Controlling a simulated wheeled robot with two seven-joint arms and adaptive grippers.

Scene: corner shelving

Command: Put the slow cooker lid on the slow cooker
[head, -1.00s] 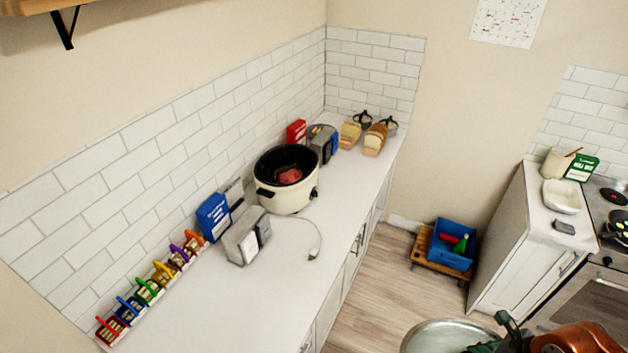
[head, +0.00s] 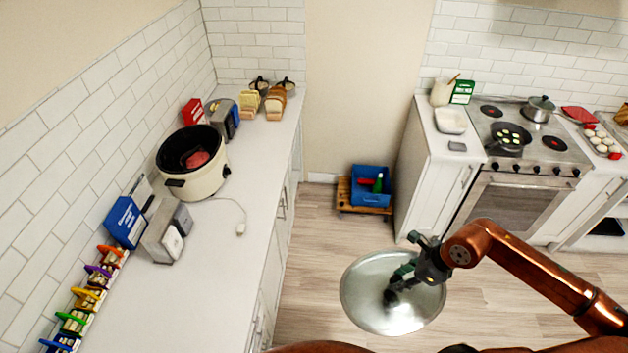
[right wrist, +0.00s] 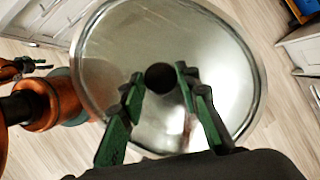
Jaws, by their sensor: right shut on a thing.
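The slow cooker (head: 208,181) is a cream pot with a black inside, standing open on the left counter with red meat in it. The slow cooker lid (head: 362,283) is a round, shiny disc with a dark knob. My right gripper (head: 394,287) is shut on the lid's knob and holds the lid over the floor, to the right of the counter and apart from the cooker. In the right wrist view the lid (right wrist: 105,55) spreads beyond the fingers (right wrist: 160,78), which flank the knob. My left gripper (right wrist: 28,66) shows small at the left edge there; its jaws are unclear.
A cord lies in front of the cooker. Open floor lies around the lid.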

